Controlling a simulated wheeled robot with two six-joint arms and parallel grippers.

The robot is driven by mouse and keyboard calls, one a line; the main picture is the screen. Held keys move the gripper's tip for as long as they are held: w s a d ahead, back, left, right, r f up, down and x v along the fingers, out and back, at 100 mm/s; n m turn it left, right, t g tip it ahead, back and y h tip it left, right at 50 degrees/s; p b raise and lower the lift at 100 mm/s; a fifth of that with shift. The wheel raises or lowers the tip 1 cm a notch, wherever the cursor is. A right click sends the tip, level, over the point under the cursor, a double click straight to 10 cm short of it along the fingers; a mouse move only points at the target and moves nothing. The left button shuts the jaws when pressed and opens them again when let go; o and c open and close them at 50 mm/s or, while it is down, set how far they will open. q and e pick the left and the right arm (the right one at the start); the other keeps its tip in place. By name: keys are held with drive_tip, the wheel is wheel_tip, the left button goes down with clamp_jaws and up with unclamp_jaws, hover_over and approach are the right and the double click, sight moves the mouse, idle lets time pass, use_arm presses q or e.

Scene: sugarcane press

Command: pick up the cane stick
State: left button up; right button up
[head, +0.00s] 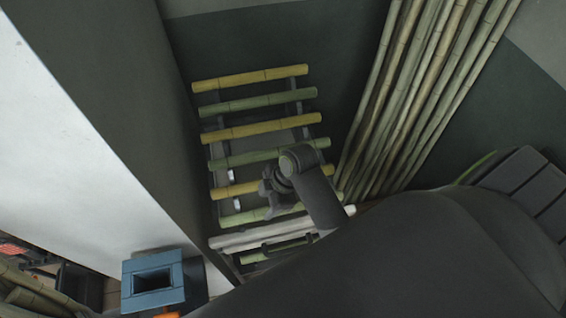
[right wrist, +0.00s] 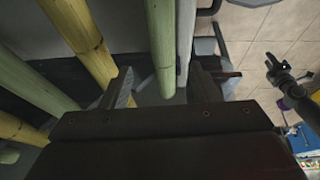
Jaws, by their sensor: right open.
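Several cane sticks, yellow and green by turns, lie crosswise on a rack in the head view. The nearest full-length green cane stick (head: 238,218) lies just in front of a yellow one (head: 238,189). My right gripper (head: 270,202) is over the near end of the rack, at that green stick. In the right wrist view its two fingers (right wrist: 163,88) are apart, with a green cane stick (right wrist: 162,40) lined up between them.
A pale bar (head: 235,240) runs along the rack's near end, close to the green stick. Tall canes (head: 412,80) lean at the right. A blue open-topped box (head: 140,266) stands at lower left, near more canes (head: 32,285). A grey wall borders the rack's left.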

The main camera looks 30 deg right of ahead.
sight(259, 213)
drive_tip(key=shift+a+f, duration=0.4)
drive_tip(key=shift+f, duration=0.15)
drive_tip(key=shift+p+x, duration=0.65)
drive_tip(key=shift+x, duration=1.75)
drive_tip(key=shift+a+r, duration=0.1)
drive_tip(key=shift+c, duration=0.5)
clamp_jaws()
